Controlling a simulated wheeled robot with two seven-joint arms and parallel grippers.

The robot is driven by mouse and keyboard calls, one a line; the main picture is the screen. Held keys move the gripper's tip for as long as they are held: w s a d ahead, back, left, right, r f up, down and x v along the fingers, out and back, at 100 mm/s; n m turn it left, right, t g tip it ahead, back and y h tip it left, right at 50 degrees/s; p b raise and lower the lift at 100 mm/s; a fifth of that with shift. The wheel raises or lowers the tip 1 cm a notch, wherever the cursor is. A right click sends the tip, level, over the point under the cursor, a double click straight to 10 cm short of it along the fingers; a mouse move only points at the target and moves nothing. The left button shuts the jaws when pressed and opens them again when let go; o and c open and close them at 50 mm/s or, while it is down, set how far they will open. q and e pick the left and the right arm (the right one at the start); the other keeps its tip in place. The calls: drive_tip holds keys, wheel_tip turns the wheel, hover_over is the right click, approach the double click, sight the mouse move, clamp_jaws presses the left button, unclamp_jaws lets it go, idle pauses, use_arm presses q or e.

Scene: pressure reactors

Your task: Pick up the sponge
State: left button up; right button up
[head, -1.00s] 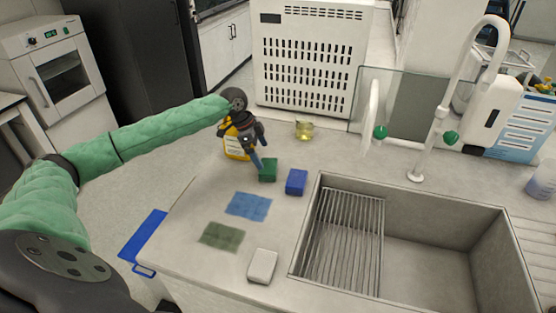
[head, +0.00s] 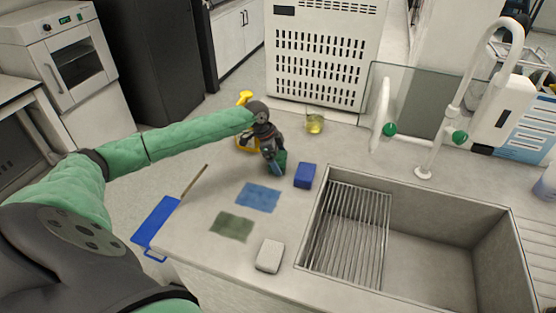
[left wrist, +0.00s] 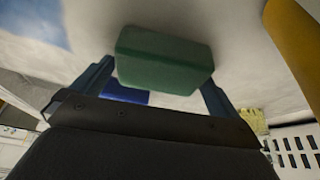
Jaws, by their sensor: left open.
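A green sponge-like block (left wrist: 165,60) lies between the two open fingers of my left gripper (left wrist: 155,85) in the left wrist view. Neither finger clearly touches it. In the head view my left gripper (head: 276,167) points down at the counter and mostly hides the green block (head: 281,159). A blue block (head: 305,175) stands just right of it and also shows in the left wrist view (left wrist: 122,94). A pale grey block (head: 269,256) lies nearer the front edge of the counter. My right gripper is not in view.
A blue cloth (head: 259,197) and a dark green cloth (head: 233,226) lie flat on the counter. The sink (head: 430,245) with a rack is to the right.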

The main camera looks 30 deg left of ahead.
use_arm(q)
drive_tip(key=shift+f, duration=0.25)
drive_tip(key=shift+c, duration=0.2)
drive_tip(key=c, duration=0.8)
drive_tip(key=shift+o, duration=0.2)
drive_tip(key=shift+r, duration=0.1)
